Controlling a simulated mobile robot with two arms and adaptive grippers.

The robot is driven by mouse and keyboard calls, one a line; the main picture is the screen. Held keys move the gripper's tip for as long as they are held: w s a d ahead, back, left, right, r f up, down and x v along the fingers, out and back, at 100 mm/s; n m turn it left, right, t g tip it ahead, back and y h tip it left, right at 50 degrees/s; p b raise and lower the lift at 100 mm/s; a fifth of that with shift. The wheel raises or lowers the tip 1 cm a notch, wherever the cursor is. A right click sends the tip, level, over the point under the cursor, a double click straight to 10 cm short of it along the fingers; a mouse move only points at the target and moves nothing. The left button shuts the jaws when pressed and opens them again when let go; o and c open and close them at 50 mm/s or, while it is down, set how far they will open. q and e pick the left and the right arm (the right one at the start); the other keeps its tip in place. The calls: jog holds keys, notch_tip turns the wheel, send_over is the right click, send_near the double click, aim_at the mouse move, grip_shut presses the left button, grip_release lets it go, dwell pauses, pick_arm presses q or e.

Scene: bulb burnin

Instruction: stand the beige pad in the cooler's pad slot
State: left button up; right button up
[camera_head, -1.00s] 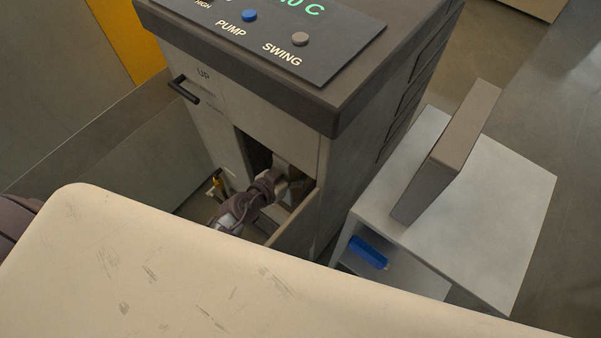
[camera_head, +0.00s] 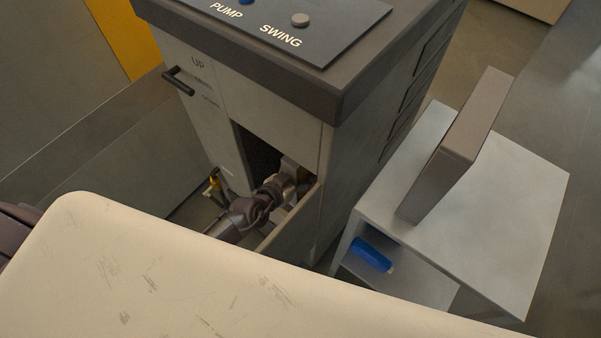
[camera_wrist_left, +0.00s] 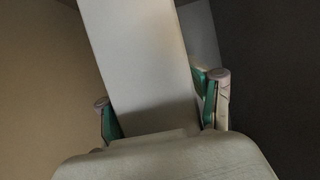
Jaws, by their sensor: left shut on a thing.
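The cooler (camera_head: 285,105) stands in the middle of the head view, with a dark open slot (camera_head: 258,158) low in its front. My left gripper (camera_head: 298,177) reaches into this opening, its fingertips hard to see there. In the left wrist view my left gripper (camera_wrist_left: 162,105) has a green-lined finger on each side of a pale flat slab (camera_wrist_left: 145,55), and is shut on it. My right gripper is not in view.
A low panel (camera_head: 290,228) borders the opening at its front right. A white stand (camera_head: 490,215) to the right carries an upright taupe slab (camera_head: 460,145), with a blue object (camera_head: 372,254) on its lower shelf. A black handle (camera_head: 178,80) sticks out of the cooler's front.

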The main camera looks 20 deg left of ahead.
pick_arm(q)
jog(key=shift+f, duration=0.15)
jog(key=o, duration=1.5)
